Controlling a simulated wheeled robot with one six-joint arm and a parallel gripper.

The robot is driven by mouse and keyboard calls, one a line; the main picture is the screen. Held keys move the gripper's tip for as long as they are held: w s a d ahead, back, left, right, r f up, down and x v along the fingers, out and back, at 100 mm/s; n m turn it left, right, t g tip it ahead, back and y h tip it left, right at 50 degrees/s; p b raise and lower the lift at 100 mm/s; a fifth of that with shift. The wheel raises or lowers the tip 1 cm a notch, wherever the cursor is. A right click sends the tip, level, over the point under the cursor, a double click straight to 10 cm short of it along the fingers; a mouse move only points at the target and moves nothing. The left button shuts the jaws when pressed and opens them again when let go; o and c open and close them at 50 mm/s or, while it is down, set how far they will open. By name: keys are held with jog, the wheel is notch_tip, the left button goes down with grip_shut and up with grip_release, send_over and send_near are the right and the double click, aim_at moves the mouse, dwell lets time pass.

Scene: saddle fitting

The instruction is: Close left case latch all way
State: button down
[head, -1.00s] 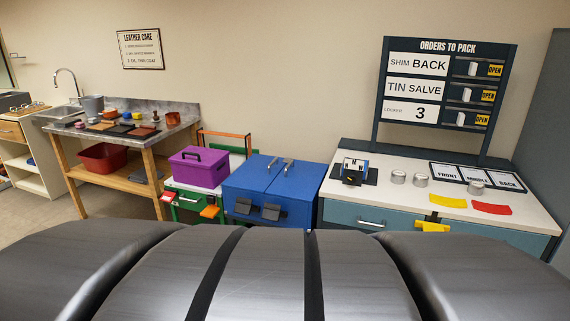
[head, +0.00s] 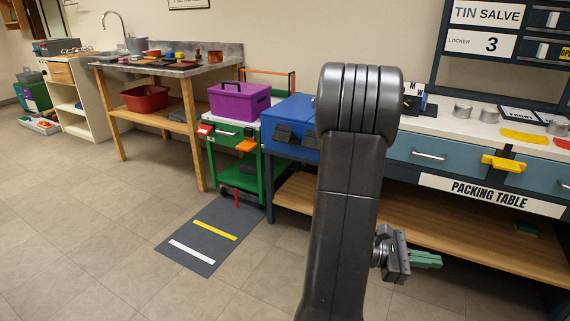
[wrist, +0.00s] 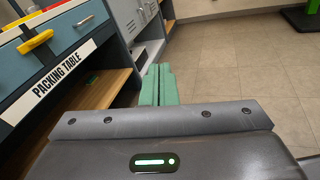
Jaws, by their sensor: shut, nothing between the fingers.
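Whether either is fully closed is too small to tell. A purple case (head: 236,105) with a dark handle sits left of it. My gripper (head: 428,261) has green fingers, shut and empty, low in front of the packing table, right of and apart from both cases. The fingers also show in the wrist view (wrist: 158,85).
The purple case sits on a green cart (head: 228,141) with red and orange parts on its front. The packing table (head: 455,170) has a yellow handle (head: 503,163) and an open lower shelf. A dark mat (head: 205,243) lies on the floor.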

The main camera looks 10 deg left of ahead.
jog(key=w+a+f+n+t+b, duration=0.3)
jog(key=w+f+n+t+b, duration=0.2)
jog(key=f, duration=0.6)
jog(key=w+n+t, duration=0.1)
jog(key=w+t, duration=0.1)
jog(key=w, duration=0.1)
jog(key=shift+a, duration=0.4)
jog(key=shift+w+a, duration=0.1)
